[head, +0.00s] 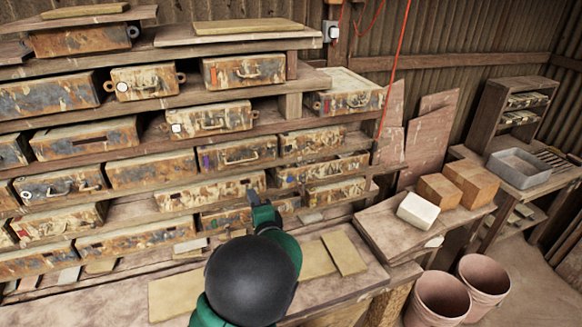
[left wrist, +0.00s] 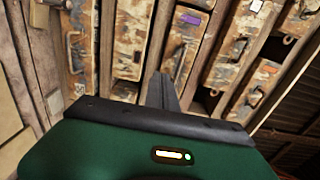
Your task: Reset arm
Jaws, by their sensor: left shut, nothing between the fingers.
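My left arm with its green and black links reaches over the bench in the head view. My left gripper (head: 252,196) is shut and empty, its dark fingers pointing at the lower rows of the shelf. In the left wrist view the left gripper (left wrist: 162,90) shows as two dark fingers together, with rusty boxes beyond them. Whether the fingers touch a box I cannot tell. My right gripper is not in view.
Rusty metal boxes (head: 228,154) fill the wooden shelves. Flat tan tiles (head: 344,252) lie on the workbench (head: 345,284). A white block (head: 417,210) and brown blocks (head: 470,184) sit on the right. Two buckets (head: 484,277) stand below. A grey tray (head: 518,168) sits farther right.

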